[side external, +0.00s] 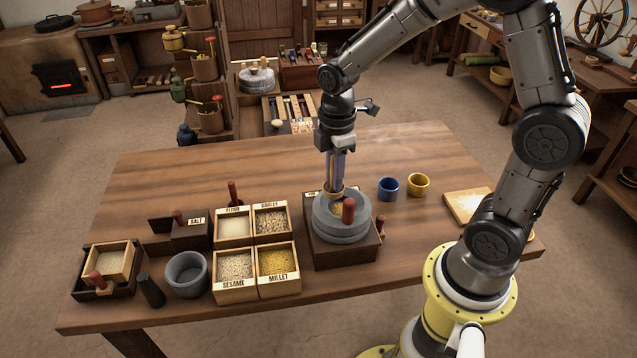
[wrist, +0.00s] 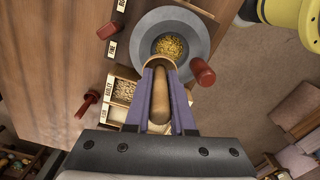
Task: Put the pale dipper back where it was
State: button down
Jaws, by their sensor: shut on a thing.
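My gripper (side external: 335,183) is shut on the handle of the pale dipper (side external: 333,193), low over the far side of the stone quern (side external: 343,231). In the wrist view, the purple fingers (wrist: 160,95) pinch the dipper's tan wooden handle (wrist: 160,105). The dipper's rim shows at the edge of the quern's grey bowl (wrist: 140,36). Yellow grain (wrist: 170,45) lies in the bowl's centre. I cannot tell whether the dipper holds grain or touches the stone. The open millet box (side external: 277,262), with yellow grain, stands left of the quern.
Flour (side external: 234,224), barley (side external: 271,220) and sesame (side external: 235,268) boxes adjoin the millet box. A salt box (side external: 190,232), grey mortar (side external: 187,273) and dark pestle (side external: 151,290) stand farther left. Blue (side external: 388,189) and yellow (side external: 418,184) cups stand right of the quern. The table's far part is clear.

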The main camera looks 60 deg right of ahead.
jog(key=shift+w+r+n, duration=0.25)
jog(key=shift+n, duration=0.05)
jog(key=w+n, duration=0.5)
jog(key=w, duration=1.1)
jog(key=w+f, duration=0.1)
jog(key=f, duration=0.3)
jog(key=w+f, duration=0.1)
jog(key=f, duration=0.3)
jog(key=w+f, duration=0.1)
jog(key=f, duration=0.3)
jog(key=shift+w+d, duration=0.1)
jog(key=shift+w, duration=0.3)
jog(key=shift+f, duration=2.15)
jog(key=shift+f, duration=0.15)
jog(key=c, duration=0.8)
grip_release()
jog(key=shift+o, duration=0.2)
